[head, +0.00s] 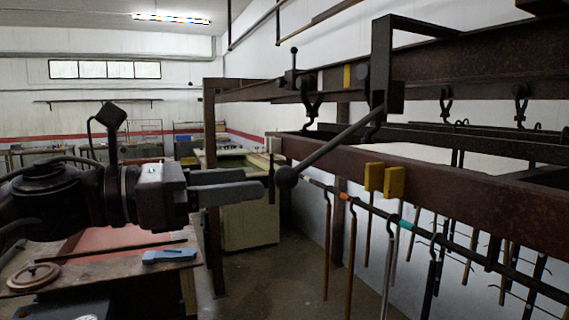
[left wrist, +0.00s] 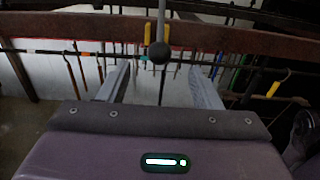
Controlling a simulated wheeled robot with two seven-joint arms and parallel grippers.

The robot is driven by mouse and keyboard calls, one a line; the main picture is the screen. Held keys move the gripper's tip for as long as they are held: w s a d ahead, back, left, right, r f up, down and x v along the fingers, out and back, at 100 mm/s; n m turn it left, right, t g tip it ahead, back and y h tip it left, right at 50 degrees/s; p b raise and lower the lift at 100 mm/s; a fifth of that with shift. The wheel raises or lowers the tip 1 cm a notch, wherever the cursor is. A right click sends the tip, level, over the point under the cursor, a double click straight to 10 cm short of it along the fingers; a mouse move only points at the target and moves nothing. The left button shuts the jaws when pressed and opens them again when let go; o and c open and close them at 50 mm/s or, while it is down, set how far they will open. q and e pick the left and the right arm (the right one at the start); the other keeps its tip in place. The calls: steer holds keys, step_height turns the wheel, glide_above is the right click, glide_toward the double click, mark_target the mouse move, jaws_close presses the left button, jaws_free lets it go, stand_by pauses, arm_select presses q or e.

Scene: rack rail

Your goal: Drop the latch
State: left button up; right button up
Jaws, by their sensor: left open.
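The latch appears to be the dark lever with a round ball knob (head: 287,178). Its grey rod (head: 335,143) slants up to the right to a dark bracket (head: 383,65) on the rack rail. My left gripper (head: 254,183) is open and level, its fingers pointing right, with the tips just left of the knob. In the left wrist view the ball knob (left wrist: 160,53) lies centred between the two fingers (left wrist: 160,68), slightly beyond their tips. The fingers do not appear to touch it. The right gripper is not in view.
A rusty lower beam (head: 450,190) with two yellow blocks (head: 394,182) runs right of the knob. Hanging tools line a rod (head: 450,243) below it. A wooden table (head: 35,277) with a blue object (head: 169,256) stands below my left arm. Floor between is clear.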

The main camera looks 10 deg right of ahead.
mark_target(287, 178)
arm_select(q)
steer(key=x, duration=0.7)
steer(key=shift+w+d+f, duration=0.1)
steer(key=shift+w+d, duration=0.05)
steer(key=shift+d, duration=0.1)
steer(key=c, duration=0.9)
